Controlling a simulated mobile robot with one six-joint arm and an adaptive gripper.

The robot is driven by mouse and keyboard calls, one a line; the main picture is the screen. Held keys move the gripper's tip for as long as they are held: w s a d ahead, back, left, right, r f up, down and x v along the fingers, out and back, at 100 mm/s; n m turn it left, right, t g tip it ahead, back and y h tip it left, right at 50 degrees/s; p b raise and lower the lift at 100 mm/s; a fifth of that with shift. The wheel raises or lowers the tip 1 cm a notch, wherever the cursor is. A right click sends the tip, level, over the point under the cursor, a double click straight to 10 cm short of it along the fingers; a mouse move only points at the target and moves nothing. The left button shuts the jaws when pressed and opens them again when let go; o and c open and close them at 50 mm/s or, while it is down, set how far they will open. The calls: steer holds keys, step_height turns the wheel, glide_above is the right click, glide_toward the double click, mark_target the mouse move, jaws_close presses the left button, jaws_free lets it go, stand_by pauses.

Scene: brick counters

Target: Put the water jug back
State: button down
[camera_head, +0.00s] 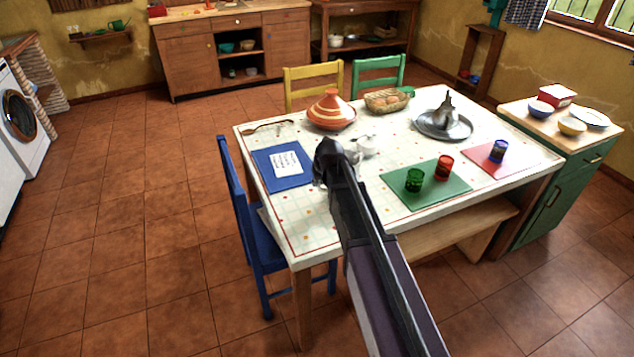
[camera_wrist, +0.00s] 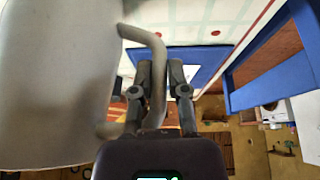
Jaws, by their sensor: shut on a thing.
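The water jug (camera_wrist: 60,80) is a large pale grey vessel that fills the left of the wrist view, where its rim and base are cut off. Its looped handle (camera_wrist: 154,45) runs down between the two fingers of my gripper (camera_wrist: 160,80), which is shut on it. In the camera_head view my gripper (camera_head: 328,160) is over the table, between the blue mat and the green mat.
The table (camera_head: 310,232) bears a blue mat (camera_head: 272,180), a tagine (camera_head: 331,110), a bread basket (camera_head: 386,101), a round metal tray (camera_head: 427,127) with a silver item, and cups on green (camera_head: 440,195) and red mats. A blue chair (camera_head: 240,205) stands at the left; a bench (camera_head: 460,238) is in front.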

steer(key=shift+f+b, duration=0.35)
steer(key=c, duration=0.6)
jaws_free()
steer(key=shift+o, duration=0.2)
steer(key=shift+s, duration=0.1)
steer(key=s+d+r+m+g+p, duration=0.1)
steer(key=s+d+r+g+p, duration=0.1)
steer(key=s, duration=1.1)
steer(key=s+d+r+m+g+h+p, duration=0.1)
steer(key=s+d+p, duration=0.4)
steer(key=s, duration=0.7)
step_height(320, 180, up, 2)
steer(key=shift+s+d+r+m+g, duration=0.1)
steer(key=shift+s+d+m+g, duration=0.3)
steer(key=shift+d+m+g, duration=0.5)
steer(key=shift+a, duration=0.1)
